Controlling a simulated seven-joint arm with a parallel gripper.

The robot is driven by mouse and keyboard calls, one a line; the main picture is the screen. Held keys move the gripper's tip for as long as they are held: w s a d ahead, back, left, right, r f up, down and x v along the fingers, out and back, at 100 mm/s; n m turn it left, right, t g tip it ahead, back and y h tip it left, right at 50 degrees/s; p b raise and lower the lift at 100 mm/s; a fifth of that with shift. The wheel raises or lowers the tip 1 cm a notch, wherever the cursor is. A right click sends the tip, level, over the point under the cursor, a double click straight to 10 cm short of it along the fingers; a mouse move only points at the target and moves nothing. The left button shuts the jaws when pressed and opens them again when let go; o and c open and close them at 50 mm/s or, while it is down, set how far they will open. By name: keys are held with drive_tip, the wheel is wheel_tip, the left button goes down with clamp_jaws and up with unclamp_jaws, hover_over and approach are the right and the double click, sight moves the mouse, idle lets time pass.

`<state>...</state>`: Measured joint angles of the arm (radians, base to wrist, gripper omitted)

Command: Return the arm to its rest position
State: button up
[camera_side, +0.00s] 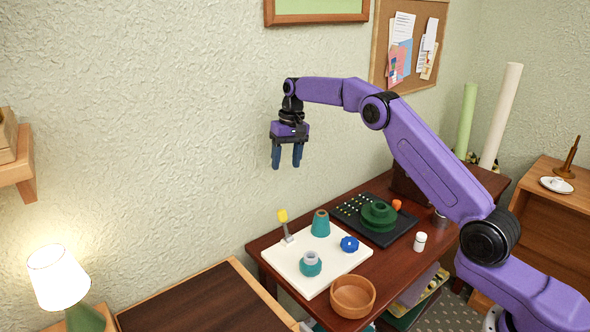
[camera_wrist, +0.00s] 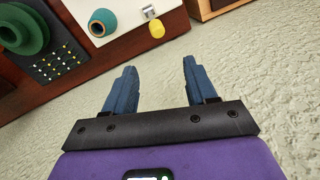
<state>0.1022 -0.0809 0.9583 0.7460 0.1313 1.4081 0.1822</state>
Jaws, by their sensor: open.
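My arm is purple with black joints. It reaches up and left across the side view, from the lower right. My gripper (camera_side: 286,157) hangs at its end, fingers pointing down, high above the far left corner of the dark wood table (camera_side: 383,258) and in front of the textured wall. Its two blue fingers are apart, with nothing between them. The wrist view also shows the gripper (camera_wrist: 160,75) open and empty, with pale wall beyond the fingers.
A white board (camera_side: 338,272) holds a teal cone, a teal pot, a blue knob and a yellow-topped lever. A black pegboard (camera_side: 350,207) carries a green stepped piece. A wooden bowl (camera_side: 352,296) and a white bottle (camera_side: 420,242) stand nearby. A lit lamp (camera_side: 57,278) is at lower left.

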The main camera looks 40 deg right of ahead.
drive_tip(key=s+a+r+n, duration=0.35)
drive_tip(key=s+a, duration=0.35)
drive_tip(key=s, duration=0.4)
drive_tip(key=s+a+r+n, duration=0.2)
drive_tip(key=s+a+n, duration=0.2)
drive_tip(key=s+a, duration=0.55)
drive_tip(key=s+d+f+n, duration=0.1)
drive_tip(key=s+d+n, duration=0.1)
drive_tip(key=s, duration=0.7)
drive_tip(key=s+d+f+n, duration=0.2)
drive_tip(key=s+d, duration=0.3)
drive_tip(key=s, duration=0.5)
drive_tip(key=s+d+f+n+h, duration=0.1)
drive_tip(key=s+d+n, duration=0.2)
drive_tip(key=s, duration=0.7)
drive_tip(key=shift+s+d+f+n, duration=0.25)
drive_tip(key=shift+d+n, duration=0.1)
drive_tip(key=shift+d, duration=0.3)
